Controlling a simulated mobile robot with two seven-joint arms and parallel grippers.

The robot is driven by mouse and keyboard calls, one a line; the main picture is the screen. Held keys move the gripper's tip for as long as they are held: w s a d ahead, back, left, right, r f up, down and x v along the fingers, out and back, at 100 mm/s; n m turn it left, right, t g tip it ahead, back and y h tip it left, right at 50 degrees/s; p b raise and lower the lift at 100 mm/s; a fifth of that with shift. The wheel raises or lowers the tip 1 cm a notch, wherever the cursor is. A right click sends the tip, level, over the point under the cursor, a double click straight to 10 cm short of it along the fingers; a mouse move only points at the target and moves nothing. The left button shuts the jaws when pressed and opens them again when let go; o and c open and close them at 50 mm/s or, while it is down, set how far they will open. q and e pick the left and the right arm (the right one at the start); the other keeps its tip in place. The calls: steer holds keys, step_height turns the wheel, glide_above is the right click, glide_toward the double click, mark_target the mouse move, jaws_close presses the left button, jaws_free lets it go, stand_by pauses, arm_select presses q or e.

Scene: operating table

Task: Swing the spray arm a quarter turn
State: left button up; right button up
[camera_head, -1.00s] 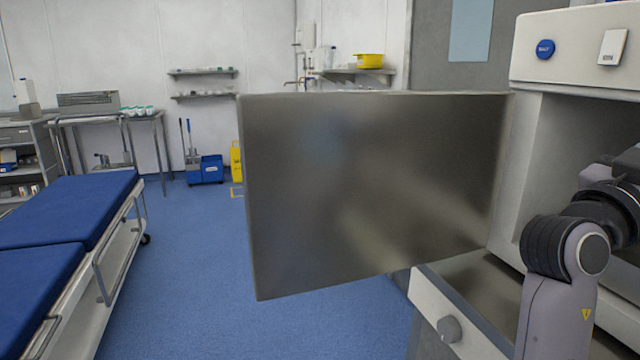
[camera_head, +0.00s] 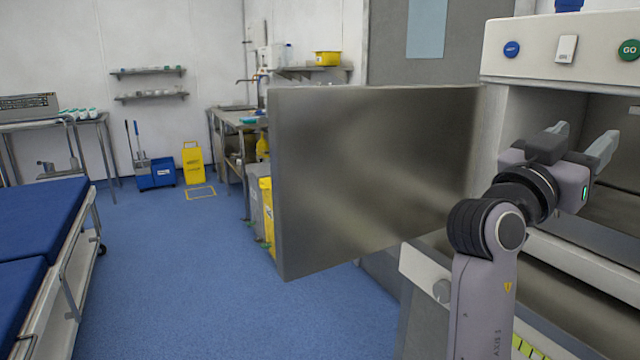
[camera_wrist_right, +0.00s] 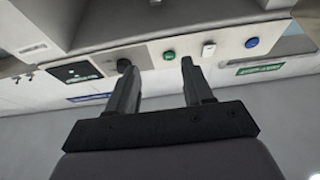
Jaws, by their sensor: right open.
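A white washer cabinet (camera_head: 500,48) stands at the right in the head view with its grey metal door (camera_head: 375,170) swung open. Its chamber (camera_head: 625,150) is partly in view behind my arm. I cannot make out the spray arm in either view. My right gripper (camera_head: 588,142) is open and empty, in front of the chamber opening. In the right wrist view its two fingers (camera_wrist_right: 158,70) stand apart with nothing between them. The cabinet's button panel (camera_wrist_right: 150,62) appears upside down beyond them. My left gripper is not in view.
The panel carries a blue button (camera_head: 512,49), a white switch (camera_head: 566,48) and a green GO button (camera_head: 629,49). The open door juts out left of my right arm. A blue-padded bed (camera_head: 40,225) stands at the left, with clear blue floor (camera_head: 190,280) between.

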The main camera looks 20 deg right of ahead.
steer(key=w+a+f+n+t+y+p, duration=0.35)
steer(key=w+f+n+t+y, duration=0.25)
steer(key=w+f+n+t, duration=0.3)
steer(key=a+f+n+t+y+p, duration=0.1)
steer(key=a+f+n+y, duration=0.35)
steer(key=f, duration=0.45)
steer(key=a+f+n+t+y+p, duration=0.1)
steer(key=a+f+n+y, duration=0.3)
steer(key=f, duration=0.5)
steer(key=s+a+f+g+y+p, duration=0.2)
steer(key=s+a+f+y, duration=0.3)
steer(key=s+f, duration=0.5)
steer(key=s+a+f+g+y+p, duration=0.2)
steer(key=s+a+f+y, duration=0.3)
steer(key=s+f, duration=0.4)
steer(key=shift+s+a+f+g, duration=0.35)
steer(key=shift+s+a+g, duration=0.05)
steer(key=shift+a+g, duration=0.25)
steer(key=shift+n, duration=0.25)
